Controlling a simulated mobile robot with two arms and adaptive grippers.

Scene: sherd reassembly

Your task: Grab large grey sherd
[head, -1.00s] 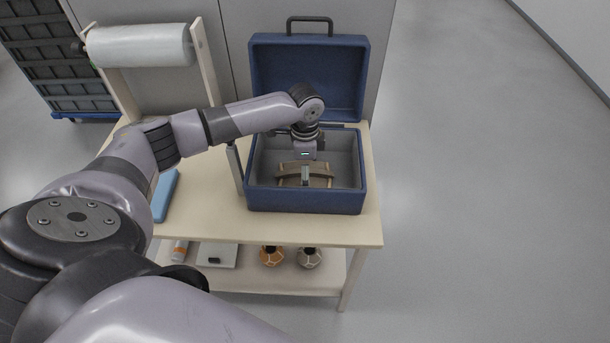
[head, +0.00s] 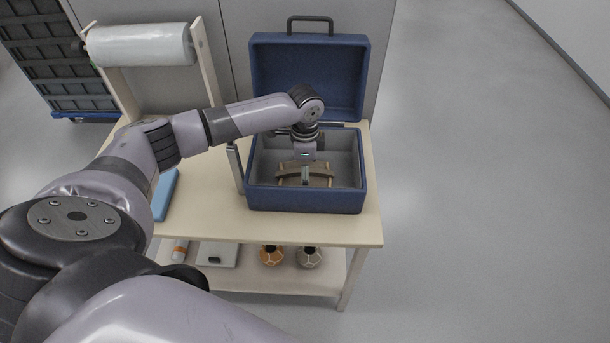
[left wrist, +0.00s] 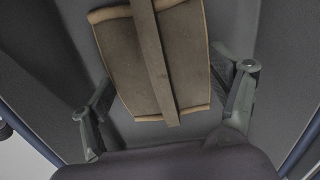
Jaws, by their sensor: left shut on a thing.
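The large sherd (head: 321,171) lies low inside the open blue case. It is curved and brownish grey with paler tan edges, and a narrow darker strip runs across it. It also shows in the left wrist view (left wrist: 186,62). My left gripper (head: 305,174) reaches down into the case from above and is shut on the sherd. In the left wrist view my gripper's fingers (left wrist: 168,108) show on both sides of the sherd; their exact contact is hard to see. My right gripper is not in view.
The blue case (head: 305,200) stands on a pale table (head: 215,217), its lid (head: 308,80) open behind. A paper roll (head: 142,45) is at the back left and a light-blue item (head: 168,195) at the left. Two small pots (head: 271,256) (head: 309,257) stand on the lower shelf.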

